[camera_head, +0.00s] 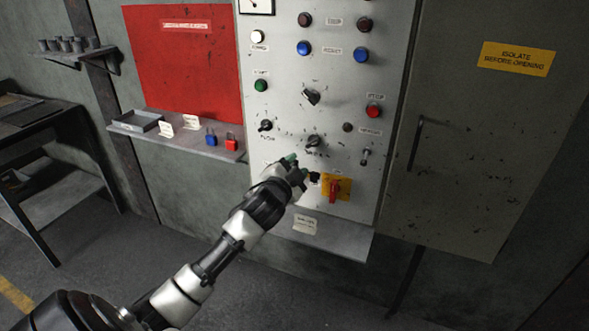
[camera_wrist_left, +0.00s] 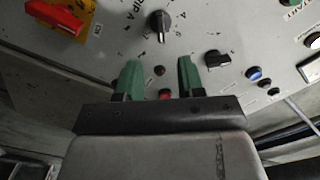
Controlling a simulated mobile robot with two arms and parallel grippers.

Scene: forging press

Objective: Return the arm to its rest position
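My left arm reaches in from the lower left of the head view. Its left gripper (camera_head: 289,160) is in front of the lower part of the grey control panel (camera_head: 325,95), left of the red rotary switch (camera_head: 335,190) on its yellow plate. In the left wrist view the two green fingers of the gripper (camera_wrist_left: 162,78) stand apart with nothing between them. A black selector knob (camera_wrist_left: 159,22) is on the panel beyond the fingertips. The red switch also shows in the left wrist view (camera_wrist_left: 54,17) at the upper left. My right gripper is in neither view.
A shelf (camera_head: 180,143) left of the panel holds a tray, a blue padlock (camera_head: 211,137) and a red padlock (camera_head: 231,142). A grey cabinet door (camera_head: 480,130) is at the right. A small ledge (camera_head: 335,238) juts out below the panel. A workbench (camera_head: 35,125) is at the far left.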

